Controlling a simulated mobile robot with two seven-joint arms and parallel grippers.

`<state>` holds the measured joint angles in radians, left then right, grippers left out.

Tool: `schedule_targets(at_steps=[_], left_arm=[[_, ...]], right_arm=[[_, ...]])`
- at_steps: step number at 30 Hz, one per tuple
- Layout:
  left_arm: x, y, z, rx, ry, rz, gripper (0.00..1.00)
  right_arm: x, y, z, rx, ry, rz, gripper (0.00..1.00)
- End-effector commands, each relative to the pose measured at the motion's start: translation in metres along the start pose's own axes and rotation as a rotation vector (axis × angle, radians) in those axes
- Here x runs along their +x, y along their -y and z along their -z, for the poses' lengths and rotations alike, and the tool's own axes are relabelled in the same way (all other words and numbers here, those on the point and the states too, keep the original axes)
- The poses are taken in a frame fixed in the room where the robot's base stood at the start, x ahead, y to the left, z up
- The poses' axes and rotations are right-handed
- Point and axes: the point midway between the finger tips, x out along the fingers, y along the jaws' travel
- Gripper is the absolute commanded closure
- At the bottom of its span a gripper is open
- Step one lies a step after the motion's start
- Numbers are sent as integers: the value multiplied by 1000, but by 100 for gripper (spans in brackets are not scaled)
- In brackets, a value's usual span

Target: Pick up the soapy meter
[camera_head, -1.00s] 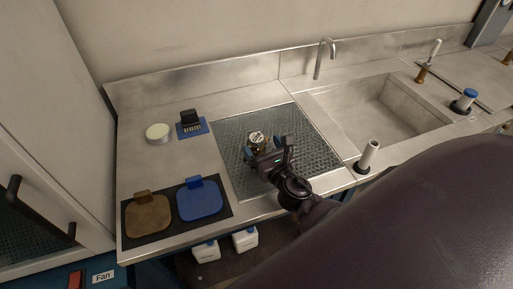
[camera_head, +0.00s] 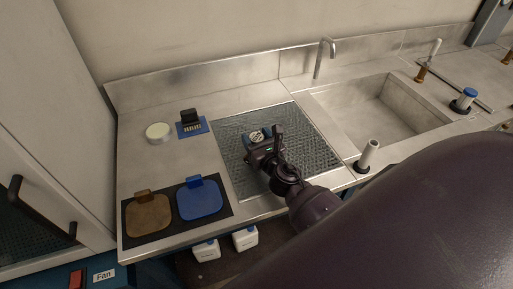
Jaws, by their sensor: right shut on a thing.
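The meter (camera_head: 257,134) is a small thing with a round pale dial face and a blue part at its side. It is at the upper middle of the textured metal mat (camera_head: 232,178) left of the sink. My right gripper (camera_head: 263,146) is shut on the meter, and its fingers and wrist hide the meter's lower part. I cannot tell whether the meter touches the mat. No soap is clear on it at this size. My left gripper is not in view.
A brown pad (camera_head: 148,216) and a blue pad (camera_head: 200,201) lie on a dark mat at the front left. A round white-topped tin (camera_head: 158,132) and a black-and-blue block (camera_head: 190,123) stand behind. The sink (camera_head: 385,112) with its tap (camera_head: 322,58) is right.

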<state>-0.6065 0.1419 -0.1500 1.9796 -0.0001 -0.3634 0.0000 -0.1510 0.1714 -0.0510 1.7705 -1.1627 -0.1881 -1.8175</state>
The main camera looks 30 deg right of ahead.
Motion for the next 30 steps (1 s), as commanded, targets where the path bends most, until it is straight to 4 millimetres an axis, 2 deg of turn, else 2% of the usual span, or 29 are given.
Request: schedule_targets(at_steps=[1,3,10,14,20,23,27,30], left_arm=[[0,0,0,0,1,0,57],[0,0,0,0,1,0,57],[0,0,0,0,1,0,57],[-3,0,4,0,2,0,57],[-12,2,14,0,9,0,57],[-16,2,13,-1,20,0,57],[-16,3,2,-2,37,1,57],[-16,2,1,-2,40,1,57]], right_arm=[[0,0,0,0,0,0,73],[0,0,-1,0,2,-1,81],[0,0,-2,0,2,-1,81],[0,0,-10,-1,4,-1,81],[0,0,-37,-5,2,-3,81],[0,1,-58,-6,6,-4,81],[1,0,-84,-5,10,-4,81],[1,0,-106,-5,10,-5,81]])
